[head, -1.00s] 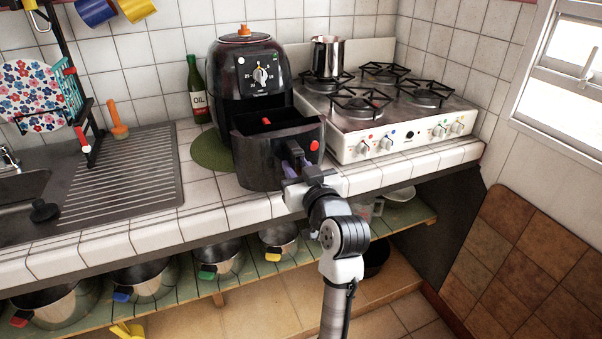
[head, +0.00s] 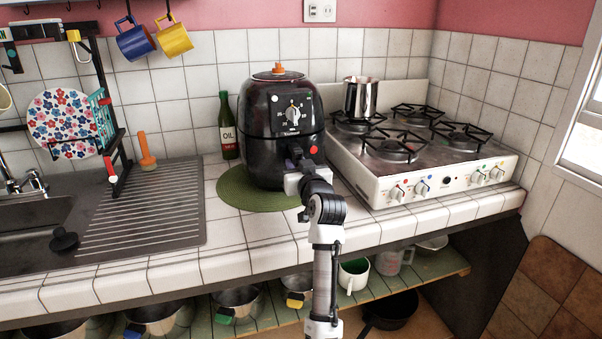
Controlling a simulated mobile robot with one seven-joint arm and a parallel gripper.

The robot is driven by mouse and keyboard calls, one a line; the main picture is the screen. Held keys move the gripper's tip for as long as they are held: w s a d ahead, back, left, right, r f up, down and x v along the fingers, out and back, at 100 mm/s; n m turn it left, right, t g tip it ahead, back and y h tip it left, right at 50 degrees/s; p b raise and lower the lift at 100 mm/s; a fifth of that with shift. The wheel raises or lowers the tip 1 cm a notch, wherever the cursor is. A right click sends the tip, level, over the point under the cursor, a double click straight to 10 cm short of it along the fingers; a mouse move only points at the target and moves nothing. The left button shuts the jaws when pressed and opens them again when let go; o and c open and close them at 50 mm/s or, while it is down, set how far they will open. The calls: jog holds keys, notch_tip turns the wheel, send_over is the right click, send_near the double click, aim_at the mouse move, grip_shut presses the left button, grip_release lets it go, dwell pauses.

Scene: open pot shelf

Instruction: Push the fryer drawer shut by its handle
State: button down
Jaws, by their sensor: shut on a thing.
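The black air fryer (head: 270,105) stands upright on a round green mat (head: 238,195) on the tiled counter. Its drawer (head: 262,170) sits in the fryer body, with its front about flush and no open basket top showing. My gripper (head: 297,166) is at the drawer's front and is shut on the handle (head: 295,153). The gripper and wrist hide most of the handle. A red button (head: 313,149) shows just right of the handle.
A stove (head: 420,150) with a metal pot (head: 361,98) is close on the right. A green oil bottle (head: 228,128) stands left of the fryer. The sink drainboard (head: 150,215) lies further left. Pots and cups fill the shelf (head: 430,280) below.

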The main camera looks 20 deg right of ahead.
jog(key=shift+w+r, duration=0.15)
jog(key=shift+w, duration=0.35)
jog(key=c, duration=1.6)
grip_release()
jog(key=o, duration=0.4)
jog(key=shift+w, duration=0.15)
jog(key=shift+o, duration=0.2)
jog(key=shift+s+f, duration=0.25)
jog(key=shift+s, duration=0.4)
jog(key=s+b, duration=0.3)
jog(key=s, duration=0.9)
jog(key=shift+s+d+r, duration=0.15)
jog(key=shift+s+d, duration=0.05)
jog(key=shift+s, duration=0.15)
